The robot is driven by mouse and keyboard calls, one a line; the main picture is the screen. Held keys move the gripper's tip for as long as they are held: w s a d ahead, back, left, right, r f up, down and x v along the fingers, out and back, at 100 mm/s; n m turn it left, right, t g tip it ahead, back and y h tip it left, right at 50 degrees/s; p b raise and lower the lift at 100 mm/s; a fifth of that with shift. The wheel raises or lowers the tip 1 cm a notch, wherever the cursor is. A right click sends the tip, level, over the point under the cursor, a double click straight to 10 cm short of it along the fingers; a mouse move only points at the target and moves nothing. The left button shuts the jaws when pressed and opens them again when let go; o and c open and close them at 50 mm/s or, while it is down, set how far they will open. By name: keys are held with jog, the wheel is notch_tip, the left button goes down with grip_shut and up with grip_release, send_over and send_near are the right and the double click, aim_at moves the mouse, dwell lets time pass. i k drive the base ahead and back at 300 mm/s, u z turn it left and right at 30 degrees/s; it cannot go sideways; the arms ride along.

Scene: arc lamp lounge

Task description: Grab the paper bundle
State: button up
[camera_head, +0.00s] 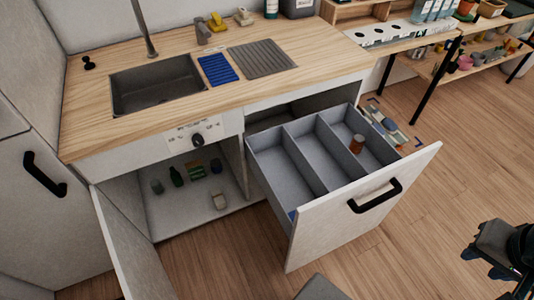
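I cannot pick out a paper bundle with certainty. My gripper (484,258) is at the lower right edge, dark and partly cut off. It is well to the right of the open drawer and far from the cabinet, with nothing visible in it. Whether its fingers are open or shut is unclear.
The pulled-out drawer (305,208) has long compartments, with an orange-brown jar (357,144) in the right one. The cabinet door (125,250) stands open. Bottles and boxes (196,170) stand inside. Wooden floor (430,210) is clear at right.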

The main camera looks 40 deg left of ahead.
aim_at(219, 202)
jog(key=u, duration=2.3)
jog(key=k, duration=0.5)
jog(key=u, duration=0.45)
jog(key=i, duration=0.55)
jog(key=z, duration=0.5)
